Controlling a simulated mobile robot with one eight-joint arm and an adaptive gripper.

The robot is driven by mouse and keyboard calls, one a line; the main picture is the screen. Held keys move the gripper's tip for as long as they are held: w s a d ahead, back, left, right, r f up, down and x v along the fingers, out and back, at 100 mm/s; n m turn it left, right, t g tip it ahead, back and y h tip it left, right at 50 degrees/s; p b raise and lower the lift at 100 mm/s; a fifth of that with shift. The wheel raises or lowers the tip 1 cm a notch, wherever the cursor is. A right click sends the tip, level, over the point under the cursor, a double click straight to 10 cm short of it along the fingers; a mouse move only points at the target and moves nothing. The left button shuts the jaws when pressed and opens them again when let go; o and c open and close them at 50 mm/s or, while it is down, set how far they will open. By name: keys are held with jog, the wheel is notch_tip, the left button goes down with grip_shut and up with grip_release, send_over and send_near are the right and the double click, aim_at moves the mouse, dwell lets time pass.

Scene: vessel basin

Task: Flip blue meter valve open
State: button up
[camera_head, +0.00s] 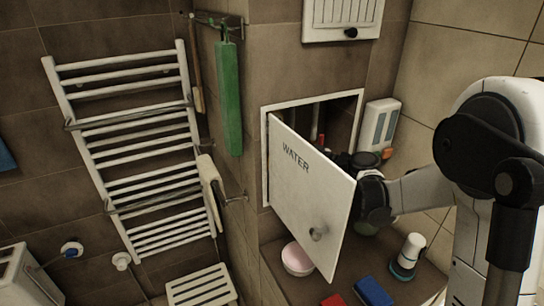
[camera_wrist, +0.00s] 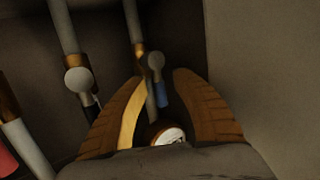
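The small blue valve handle (camera_wrist: 162,95) shows in the wrist view, hanging below a round grey knob on a pipe with brass fittings. My gripper (camera_wrist: 160,77) is open, with one orange-brown finger on each side of the blue handle. I cannot tell whether either finger touches it. A round white-faced meter (camera_wrist: 167,135) is partly hidden low between the fingers. In the head view, my gripper reaches into the wall cabinet behind the open white door marked WATER (camera_head: 310,195), which hides the fingertips and the blue handle.
Left of my fingers in the wrist view are another pipe valve with a dark handle (camera_wrist: 85,92) and a red part (camera_wrist: 5,160). Cabinet walls are close on the right. Below the door are a pink round container (camera_head: 297,259), a white bottle (camera_head: 408,255) and a blue sponge-like block (camera_head: 373,291).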

jog(key=v, duration=1.2)
